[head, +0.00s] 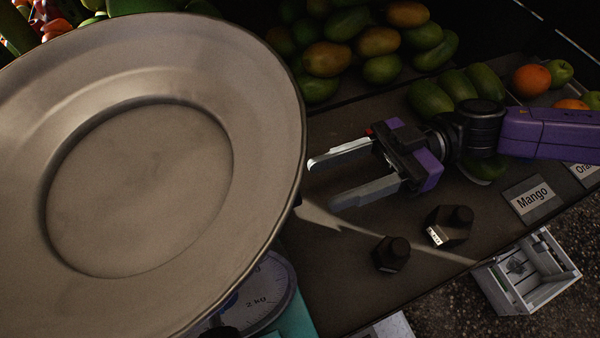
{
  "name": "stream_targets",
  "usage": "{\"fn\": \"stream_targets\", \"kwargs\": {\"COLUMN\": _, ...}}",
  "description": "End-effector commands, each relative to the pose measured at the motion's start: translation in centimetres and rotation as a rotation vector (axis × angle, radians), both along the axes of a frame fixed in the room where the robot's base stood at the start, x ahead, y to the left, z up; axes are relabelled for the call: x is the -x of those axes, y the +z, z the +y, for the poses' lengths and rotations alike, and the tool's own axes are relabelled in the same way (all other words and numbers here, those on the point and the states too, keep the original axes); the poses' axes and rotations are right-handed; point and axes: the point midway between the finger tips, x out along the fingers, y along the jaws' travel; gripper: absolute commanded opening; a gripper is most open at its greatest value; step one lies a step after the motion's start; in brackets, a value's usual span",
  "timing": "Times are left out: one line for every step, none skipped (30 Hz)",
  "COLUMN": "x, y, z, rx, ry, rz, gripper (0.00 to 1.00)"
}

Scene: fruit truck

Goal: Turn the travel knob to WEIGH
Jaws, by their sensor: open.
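The scale's large metal pan (140,190) fills the left of the head view. Below it shows part of the white dial face (262,292) marked "2 KG" and the teal scale body (298,318). A dark rounded part (221,332) is cut off at the bottom edge; I cannot tell whether it is the travel knob. No WEIGH marking is readable. My gripper (325,183) is open and empty, to the right of the pan, with its two fingers pointing left towards the pan rim. The counter shows between the fingers.
Two dark weights, one larger (450,224) and one smaller (391,254), stand on the counter (335,265) below my gripper. Mangoes (327,58) are piled behind. A Mango sign (532,198) stands at the right. A white crate (525,273) is beyond the counter's front edge.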

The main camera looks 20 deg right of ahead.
Motion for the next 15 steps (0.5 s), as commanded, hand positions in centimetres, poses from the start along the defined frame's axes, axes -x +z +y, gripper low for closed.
{"fn": "stream_targets", "kwargs": {"x": 0.1, "y": 0.3, "z": 0.9, "rx": -0.003, "ry": 0.004, "rz": -0.001, "gripper": 0.51}}
{"fn": "stream_targets", "kwargs": {"x": 0.1, "y": 0.4, "z": 1.4, "rx": -0.003, "ry": 0.004, "rz": -0.002, "gripper": 0.51}}
{"fn": "stream_targets", "kwargs": {"x": 0.1, "y": 0.4, "z": 2.0, "rx": -0.003, "ry": 0.004, "rz": -0.003, "gripper": 0.51}}
{"fn": "stream_targets", "kwargs": {"x": 0.0, "y": 0.4, "z": 2.5, "rx": -0.002, "ry": 0.004, "rz": -0.004, "gripper": 0.51}}
{"fn": "stream_targets", "kwargs": {"x": 0.0, "y": 0.3, "z": 3.0, "rx": -0.002, "ry": 0.004, "rz": -0.004, "gripper": 0.51}}
{"fn": "stream_targets", "kwargs": {"x": 0.0, "y": 0.3, "z": 3.5, "rx": 0.0, "ry": 0.003, "rz": -0.004, "gripper": 0.51}}
{"fn": "stream_targets", "kwargs": {"x": 0.0, "y": 0.3, "z": 4.0, "rx": -0.001, "ry": 0.003, "rz": -0.004, "gripper": 0.51}}
{"fn": "stream_targets", "kwargs": {"x": 0.0, "y": 0.3, "z": 4.3, "rx": 0.0, "ry": 0.002, "rz": -0.004, "gripper": 0.51}}
{"fn": "stream_targets", "kwargs": {"x": 0.0, "y": 0.3, "z": 4.8, "rx": 0.0, "ry": 0.002, "rz": -0.004, "gripper": 0.51}}
{"fn": "stream_targets", "kwargs": {"x": -0.1, "y": 0.2, "z": 5.1, "rx": 0.001, "ry": 0.001, "rz": -0.005, "gripper": 0.51}}
{"fn": "stream_targets", "kwargs": {"x": -0.1, "y": 0.2, "z": 5.4, "rx": 0.001, "ry": 0.0, "rz": -0.005, "gripper": 0.51}}
{"fn": "stream_targets", "kwargs": {"x": -0.1, "y": 0.2, "z": 5.7, "rx": 0.001, "ry": 0.001, "rz": -0.005, "gripper": 0.51}}
{"fn": "stream_targets", "kwargs": {"x": -0.1, "y": 0.2, "z": 5.9, "rx": 0.001, "ry": 0.001, "rz": -0.006, "gripper": 0.51}}
{"fn": "stream_targets", "kwargs": {"x": -0.1, "y": 0.1, "z": 6.0, "rx": 0.001, "ry": 0.001, "rz": -0.006, "gripper": 0.51}}
{"fn": "stream_targets", "kwargs": {"x": -0.1, "y": 0.1, "z": 6.1, "rx": 0.002, "ry": 0.0, "rz": -0.006, "gripper": 0.51}}
